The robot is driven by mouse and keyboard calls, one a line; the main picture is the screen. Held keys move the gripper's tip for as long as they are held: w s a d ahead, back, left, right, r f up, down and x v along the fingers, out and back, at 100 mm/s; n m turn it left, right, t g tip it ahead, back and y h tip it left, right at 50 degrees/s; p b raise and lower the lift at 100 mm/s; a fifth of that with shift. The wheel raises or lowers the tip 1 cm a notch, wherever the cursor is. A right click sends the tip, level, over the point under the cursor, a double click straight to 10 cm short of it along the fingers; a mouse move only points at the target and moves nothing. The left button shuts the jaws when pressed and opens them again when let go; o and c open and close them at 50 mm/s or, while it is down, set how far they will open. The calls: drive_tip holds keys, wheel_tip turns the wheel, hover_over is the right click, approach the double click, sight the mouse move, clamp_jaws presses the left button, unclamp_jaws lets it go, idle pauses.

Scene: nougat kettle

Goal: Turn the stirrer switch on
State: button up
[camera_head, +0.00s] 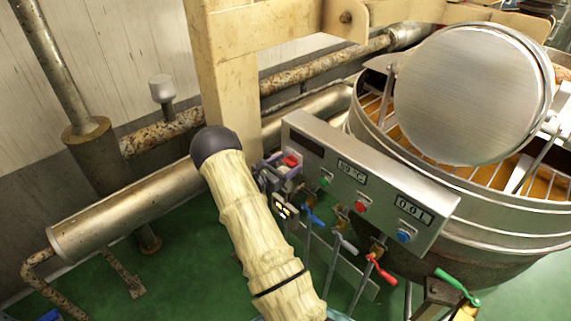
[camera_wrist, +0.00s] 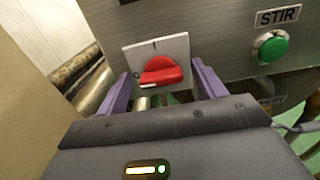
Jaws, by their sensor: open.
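The stirrer switch is a red rotary knob (camera_wrist: 161,71) on a pale square plate (camera_wrist: 178,48) on the steel control panel. In the head view, the red knob (camera_head: 291,161) is at the panel's left end. A small line mark shows at the top of the plate, and a white mark shows at the knob's lower edge. My gripper (camera_wrist: 166,84) is open, with one purple finger on each side of the knob and a gap on both sides. In the head view, my gripper (camera_head: 279,174) is by the panel's left end, partly behind my arm.
A green button (camera_wrist: 270,47) under a STIR label is right of the switch. The panel (camera_head: 420,190) also has red and blue buttons and displays. Valve levers, including a red one (camera_head: 382,269), hang below. A beige post (camera_head: 226,80) stands left, and the kettle (camera_head: 480,230) right.

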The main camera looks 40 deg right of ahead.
drive_tip(key=c, duration=1)
drive_tip(key=shift+m+b, duration=0.4)
drive_tip(key=shift+b, duration=0.15)
drive_tip(key=m+b, duration=0.5)
drive_tip(key=b, duration=0.3)
drive_tip(key=m+b, duration=0.6)
drive_tip(key=b, duration=0.3)
drive_tip(key=m+b, duration=0.6)
drive_tip(key=b, duration=0.2)
drive_tip(key=shift+s+f, duration=0.15)
drive_tip(key=shift+f, duration=0.2)
drive_tip(key=shift+r+b, duration=0.15)
drive_tip(key=shift+b, duration=0.2)
